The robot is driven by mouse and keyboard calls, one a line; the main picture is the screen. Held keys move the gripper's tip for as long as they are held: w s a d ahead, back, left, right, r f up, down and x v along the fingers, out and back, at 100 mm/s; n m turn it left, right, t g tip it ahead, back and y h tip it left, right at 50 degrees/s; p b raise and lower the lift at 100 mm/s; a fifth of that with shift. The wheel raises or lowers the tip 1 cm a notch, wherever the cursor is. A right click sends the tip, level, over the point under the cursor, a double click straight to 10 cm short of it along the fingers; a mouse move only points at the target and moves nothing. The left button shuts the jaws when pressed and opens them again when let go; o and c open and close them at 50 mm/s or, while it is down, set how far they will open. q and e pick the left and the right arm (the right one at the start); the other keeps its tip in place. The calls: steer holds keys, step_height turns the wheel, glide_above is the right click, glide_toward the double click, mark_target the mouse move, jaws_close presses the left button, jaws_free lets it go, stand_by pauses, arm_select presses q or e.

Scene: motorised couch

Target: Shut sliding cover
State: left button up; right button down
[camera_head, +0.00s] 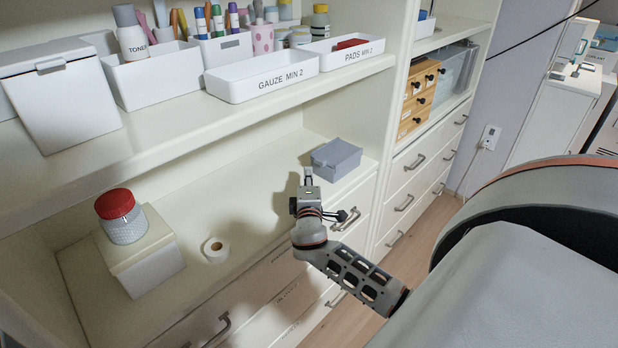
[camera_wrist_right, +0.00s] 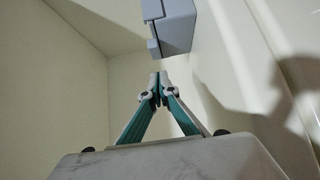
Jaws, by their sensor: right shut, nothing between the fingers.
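A small blue-grey box (camera_head: 336,158), the likeliest thing with a sliding cover, sits on the lower shelf at its right end. Its top looks covered in the head view, and I cannot tell whether a gap remains. In the right wrist view the box (camera_wrist_right: 172,27) is at the top, with a small ledge or tab on its left side. My right gripper (camera_head: 308,175) is just left of the box, shut and empty. In the wrist view its fingertips (camera_wrist_right: 160,76) meet below the box, apart from it. My left gripper is not in view.
A white roll (camera_head: 215,250) lies left of my right gripper. A red-lidded jar (camera_head: 121,217) stands on a white box (camera_head: 150,262) farther left. The upper shelf holds labelled trays (camera_head: 262,78). The shelf's right side wall stands close to the blue-grey box.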

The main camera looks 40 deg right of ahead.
steer(key=v, duration=1)
steer(key=shift+a+b, duration=0.2)
steer(key=shift+b, duration=0.15)
steer(key=s+a+f+m+g+y, duration=0.1)
steer(key=s+a+f+g+y, duration=0.3)
steer(key=s, duration=0.7)
steer(key=s+a+f+m+g+y, duration=0.25)
steer(key=s+a+f, duration=0.35)
steer(key=s, duration=0.5)
steer(key=w+a+f+m+t+y, duration=0.2)
steer(key=a+f+y, duration=0.6)
steer(key=a+f, duration=0.6)
steer(key=shift+w+a+f+t, duration=0.25)
steer(key=shift+a+t, duration=0.3)
steer(key=shift+t, duration=0.2)
